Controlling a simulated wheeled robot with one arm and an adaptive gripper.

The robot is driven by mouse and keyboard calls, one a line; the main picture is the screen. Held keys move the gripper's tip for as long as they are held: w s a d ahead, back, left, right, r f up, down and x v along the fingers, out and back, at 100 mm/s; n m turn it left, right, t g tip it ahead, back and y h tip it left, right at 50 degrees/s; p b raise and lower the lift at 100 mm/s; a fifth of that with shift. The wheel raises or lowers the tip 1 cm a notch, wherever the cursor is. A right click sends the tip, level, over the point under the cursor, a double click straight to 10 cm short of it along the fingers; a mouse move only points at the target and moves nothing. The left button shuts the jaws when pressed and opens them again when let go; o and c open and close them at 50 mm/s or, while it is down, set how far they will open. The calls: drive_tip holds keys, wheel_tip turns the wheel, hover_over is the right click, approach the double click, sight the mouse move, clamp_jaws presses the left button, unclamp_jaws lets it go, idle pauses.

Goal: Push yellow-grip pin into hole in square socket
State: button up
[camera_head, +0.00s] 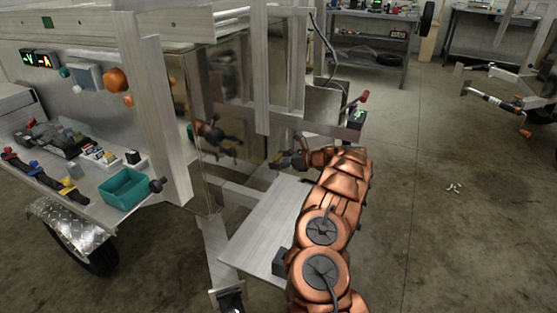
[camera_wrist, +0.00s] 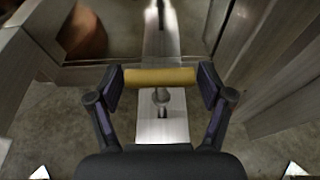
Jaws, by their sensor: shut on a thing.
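My gripper (camera_wrist: 160,82) is shut on the yellow grip (camera_wrist: 160,76) of the pin, one finger at each end. The grip lies level across the wrist view. Just below it a small round metal part (camera_wrist: 162,97) shows against a pale metal bar (camera_wrist: 160,125). I cannot tell whether it is the pin's shaft or part of the socket. In the head view my gripper (camera_head: 287,159) is beside the trailer's metal frame, small and dark. The square socket and its hole cannot be made out clearly, so I cannot tell whether the pin is in it.
A pale metal plate (camera_head: 262,232) lies below my arm. Upright trailer posts (camera_head: 160,115) and a reflective panel (camera_head: 230,80) stand to the left. A teal bin (camera_head: 125,188) sits on a shelf at the left.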

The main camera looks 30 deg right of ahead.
drive_tip(key=shift+f+b, duration=0.9)
drive_tip(key=shift+f, duration=1.05)
drive_tip(key=o, duration=1.2)
drive_tip(key=v, duration=1.2)
